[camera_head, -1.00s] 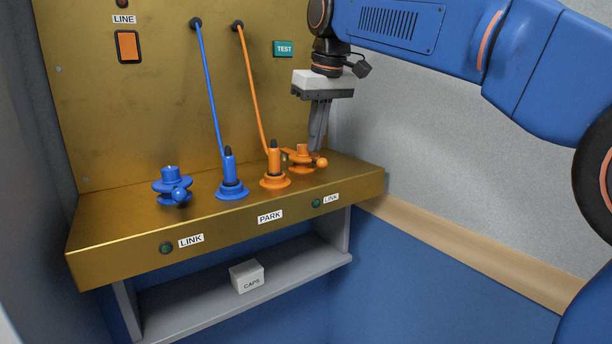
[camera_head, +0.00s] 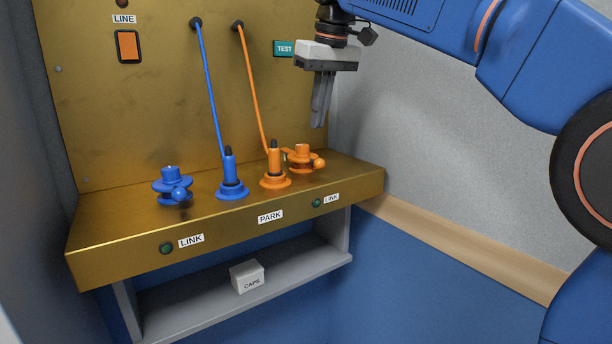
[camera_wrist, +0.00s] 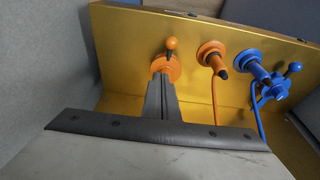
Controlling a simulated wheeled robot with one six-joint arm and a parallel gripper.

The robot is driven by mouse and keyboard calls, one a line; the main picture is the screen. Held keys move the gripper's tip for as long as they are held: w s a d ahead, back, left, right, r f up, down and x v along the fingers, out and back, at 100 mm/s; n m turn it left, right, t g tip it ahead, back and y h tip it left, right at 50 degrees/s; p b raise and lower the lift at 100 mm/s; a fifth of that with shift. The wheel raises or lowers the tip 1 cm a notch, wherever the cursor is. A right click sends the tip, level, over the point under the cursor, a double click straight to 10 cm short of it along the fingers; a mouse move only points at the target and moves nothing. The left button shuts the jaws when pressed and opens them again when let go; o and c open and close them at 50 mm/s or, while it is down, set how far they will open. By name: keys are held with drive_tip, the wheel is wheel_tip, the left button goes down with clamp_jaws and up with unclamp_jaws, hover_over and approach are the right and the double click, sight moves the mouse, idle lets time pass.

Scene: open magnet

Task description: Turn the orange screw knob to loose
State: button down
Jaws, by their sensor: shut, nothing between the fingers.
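The orange screw knob (camera_head: 319,163) is a ball-ended piece on the right side of the orange terminal (camera_head: 302,158), which stands at the right end of the brass shelf (camera_head: 355,177). In the wrist view the orange knob (camera_wrist: 171,44) shows beyond my fingertips, with the terminal's disc (camera_wrist: 167,66) partly hidden behind them. My gripper (camera_head: 319,126) is shut and empty. It hangs above and slightly right of the orange terminal, apart from it, fingers pointing down. In the wrist view my gripper (camera_wrist: 162,80) overlaps the near side of the terminal.
An orange plug (camera_head: 273,160) with its cable stands close left of the terminal. A blue plug (camera_head: 229,170) and a blue terminal (camera_head: 172,186) stand further left. The brass panel (camera_head: 150,110) rises behind, and a grey wall (camera_head: 440,170) is at the right. The space above the terminal is otherwise free.

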sight(303, 150)
drive_tip(key=shift+r, duration=0.3)
drive_tip(key=shift+s+a+f, duration=0.2)
drive_tip(key=shift+a+f, duration=0.25)
drive_tip(key=shift+f, duration=0.55)
drive_tip(key=shift+s+a+f, duration=0.15)
drive_tip(key=shift+a+f, duration=0.25)
drive_tip(key=shift+f, duration=0.6)
drive_tip(key=shift+s+a+f, duration=0.2)
drive_tip(key=shift+a+f, duration=0.25)
drive_tip(key=shift+f, duration=0.55)
drive_tip(key=shift+w, duration=0.15)
drive_tip(key=shift+w+d, duration=0.25)
drive_tip(key=shift+d, duration=0.3)
drive_tip(key=shift+w+d, duration=0.4)
